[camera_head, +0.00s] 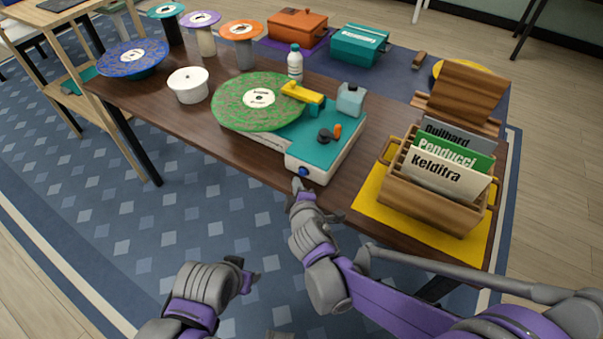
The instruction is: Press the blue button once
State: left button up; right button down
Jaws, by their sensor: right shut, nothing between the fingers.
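The blue button (304,171) is a small round knob on the front face of a teal-topped, white-sided record player (327,150), near its front left corner. My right gripper (298,187) is shut and empty just in front of the button and slightly below it in the picture. I cannot tell whether its tips touch the button. My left gripper (248,274) hangs low over the rug, clear of the table. Its fingers are too small and dark to tell whether they are open.
A green record (259,100) lies on the player beside a yellow arm (302,93). A wooden crate of records (428,203) stands right on a yellow mat (371,205). A white pot (189,92) and a blue record (133,60) are left. The table's front edge is close to my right gripper.

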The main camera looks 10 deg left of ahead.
jog(key=shift+w, duration=0.15)
jog(key=shift+w+d, duration=0.15)
jog(key=shift+w, duration=0.1)
jog(key=shift+w+d+b, duration=0.2)
jog(key=shift+w+b, duration=0.2)
jog(key=shift+w, duration=0.15)
dwell(0.9)
dwell(0.3)
jog(key=shift+s+a+p, duration=0.3)
jog(key=shift+s+p, duration=0.1)
jog(key=shift+s, duration=0.55)
jog(key=s, duration=0.1)
jog(key=s+a+p, duration=0.1)
jog(key=s, duration=0.2)
jog(key=shift+s+a, duration=0.35)
